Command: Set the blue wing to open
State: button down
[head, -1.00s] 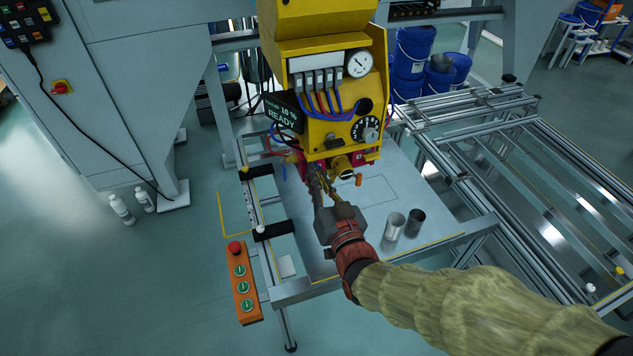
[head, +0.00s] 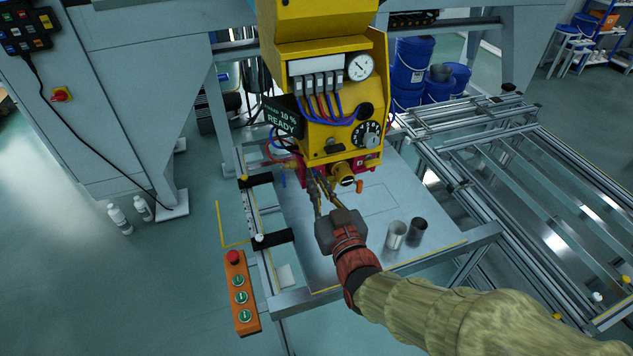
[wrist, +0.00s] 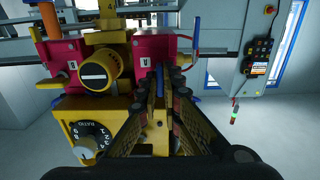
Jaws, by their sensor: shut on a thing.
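The blue wing (wrist: 159,79) shows as a narrow blue piece between my fingertips in the wrist view, in front of the right red block (wrist: 152,52). My gripper (wrist: 161,83) has its two fingers closed on it, one on each side. The fingers hide much of the wing, so its exact angle cannot be told. In the head view my gripper (head: 315,182) reaches up to the underside of the yellow fixture (head: 325,80), where the wing itself is too hidden to make out.
A round yellow knob (wrist: 97,72) and a numbered dial (wrist: 90,139) sit close beside my fingers. A blue bar (wrist: 196,32) stands to their right. Two metal cups (head: 396,234) stand on the table plate (head: 410,190). An orange button box (head: 240,292) is at the left.

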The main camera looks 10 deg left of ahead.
jog(key=c, duration=2)
grip_release()
jog(key=v, duration=1.2)
jog(key=shift+f, duration=0.15)
